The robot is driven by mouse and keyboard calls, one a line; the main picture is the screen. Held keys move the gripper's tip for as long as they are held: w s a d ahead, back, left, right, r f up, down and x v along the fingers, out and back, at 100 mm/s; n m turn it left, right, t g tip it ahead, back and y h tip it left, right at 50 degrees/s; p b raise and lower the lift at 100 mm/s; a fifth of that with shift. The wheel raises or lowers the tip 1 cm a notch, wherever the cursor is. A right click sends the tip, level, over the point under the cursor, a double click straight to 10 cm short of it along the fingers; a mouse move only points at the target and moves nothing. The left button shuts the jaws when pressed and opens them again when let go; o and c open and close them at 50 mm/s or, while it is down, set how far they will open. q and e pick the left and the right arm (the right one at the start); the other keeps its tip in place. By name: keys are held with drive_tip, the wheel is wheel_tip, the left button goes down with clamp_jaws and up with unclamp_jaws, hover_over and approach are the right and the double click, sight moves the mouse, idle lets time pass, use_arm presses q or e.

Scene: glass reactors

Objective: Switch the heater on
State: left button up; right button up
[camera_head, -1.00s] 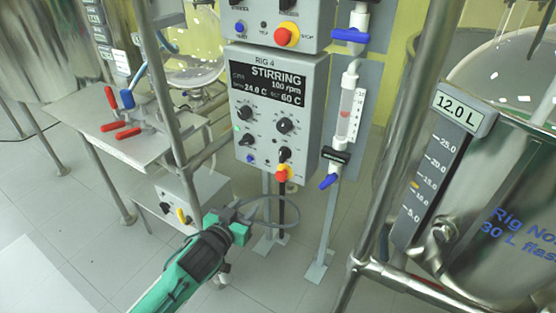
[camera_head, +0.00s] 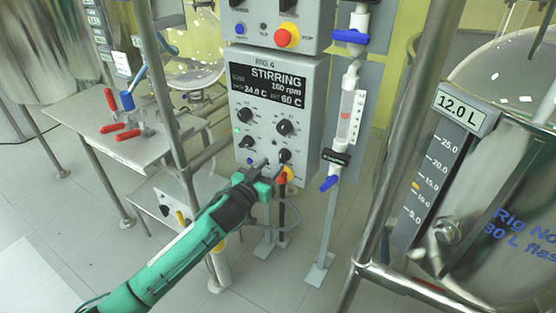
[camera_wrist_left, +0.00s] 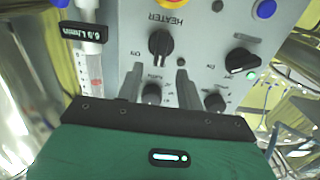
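The heater knob (camera_head: 284,155) is a black rotary switch low on the right of the grey Rig 4 control box (camera_head: 310,112). In the wrist view, the heater knob (camera_wrist_left: 160,45) sits beside the HEATER label, its pointer roughly upright in that picture. My left gripper (camera_head: 268,168) is in front of the lower panel, close to the knob. In the wrist view, the left gripper's fingers (camera_wrist_left: 159,70) are apart with nothing between them, and the knob lies just beyond their tips. I cannot tell whether they touch it. My right gripper is not in view.
Other knobs, such as the upper right one (camera_head: 285,128), are above. A flowmeter with a blue-handled valve (camera_head: 329,183) stands to the right. The display (camera_head: 268,84) reads STRIRRING-like text: STIRRING, 24.0 C, set 60 C.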

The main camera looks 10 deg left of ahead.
sight(281, 156)
use_arm(q)
drive_tip(key=shift+x, duration=2.4)
drive_tip(key=shift+c, duration=0.5)
drive_tip(key=shift+d, duration=0.1)
clamp_jaws()
